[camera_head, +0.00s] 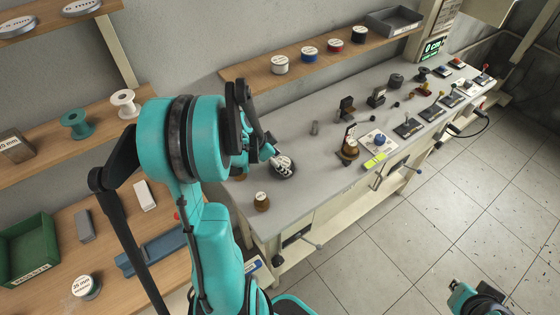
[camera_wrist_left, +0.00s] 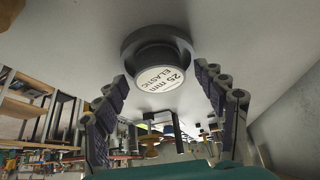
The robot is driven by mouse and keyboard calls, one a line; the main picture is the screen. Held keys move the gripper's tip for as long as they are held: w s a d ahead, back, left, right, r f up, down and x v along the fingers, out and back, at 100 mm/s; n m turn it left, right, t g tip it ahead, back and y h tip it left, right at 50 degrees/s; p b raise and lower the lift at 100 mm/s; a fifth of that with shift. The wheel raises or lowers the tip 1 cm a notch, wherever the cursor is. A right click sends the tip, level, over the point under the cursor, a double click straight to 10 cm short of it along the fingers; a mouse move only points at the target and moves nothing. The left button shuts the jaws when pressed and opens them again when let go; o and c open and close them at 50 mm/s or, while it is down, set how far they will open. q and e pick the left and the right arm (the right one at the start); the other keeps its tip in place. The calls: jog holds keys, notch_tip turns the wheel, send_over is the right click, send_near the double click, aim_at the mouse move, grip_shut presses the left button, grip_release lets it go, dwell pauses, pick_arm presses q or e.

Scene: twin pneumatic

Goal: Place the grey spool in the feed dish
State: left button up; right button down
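The grey spool (camera_wrist_left: 158,72), with a white label reading "25 mm ELASTIC", stands on the bench in the left wrist view. It appears to sit inside a wider grey round dish (camera_wrist_left: 132,40), whose rim shows behind it. In the head view the spool's label (camera_head: 283,162) shows just beyond my left gripper (camera_head: 268,152), with the dark dish rim (camera_head: 288,175) around its base. In the left wrist view my left gripper (camera_wrist_left: 163,80) is open, its fingers spread on either side of the spool and apparently clear of it. My right gripper (camera_head: 488,300) is only partly visible, over the floor.
A brown spool (camera_head: 261,202) stands near the bench's front left corner. Shelves at left hold spools and a green bin (camera_head: 30,250). Bare bench (camera_head: 300,200) lies in front of the dish.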

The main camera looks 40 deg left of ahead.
pick_arm(q)
jog(key=shift+r, duration=0.2)
jog(key=p+v, duration=0.4)
jog(key=v, duration=0.8)
jog(key=s+d+r+n+y, duration=0.1)
jog(key=d+r, duration=0.1)
jog(key=d, duration=0.6)
jog(key=s+d+r+n+t+y, duration=0.1)
jog(key=s+d+n, duration=0.1)
jog(key=d, duration=0.6)
jog(key=s+d+r+n, duration=0.1)
jog(key=d+r+n, duration=0.1)
jog(key=d, duration=0.6)
jog(key=shift+s+d+r+t+y, duration=0.2)
jog(key=shift+s+r+t+y, duration=0.1)
jog(key=shift+t+y, duration=0.1)
jog(key=shift+f, duration=0.1)
jog(key=shift+f+b, duration=2.3)
jog(key=shift+b, duration=0.1)
